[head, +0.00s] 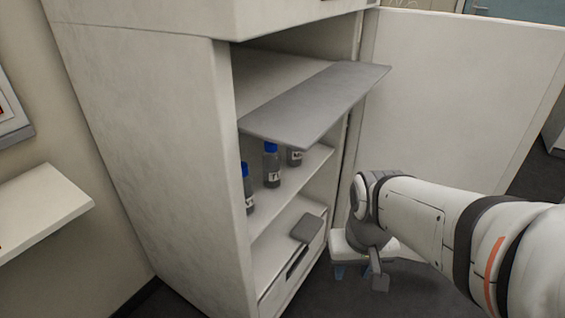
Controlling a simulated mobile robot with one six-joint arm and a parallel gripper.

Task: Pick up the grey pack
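A small dark grey pack (307,228) lies flat on the low shelf of the white cabinet, near its front right edge. My gripper (352,271) is outside the cabinet, to the right of the pack and a little lower in the picture. It points downward over the dark floor. Clear space shows between the gripper and the pack.
Blue-capped bottles (271,166) stand on the shelf above. A grey board (318,104) juts out of the cabinet over them. The open white door (455,100) stands behind my arm. A drawer front with a dark handle slot (297,262) is below the pack.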

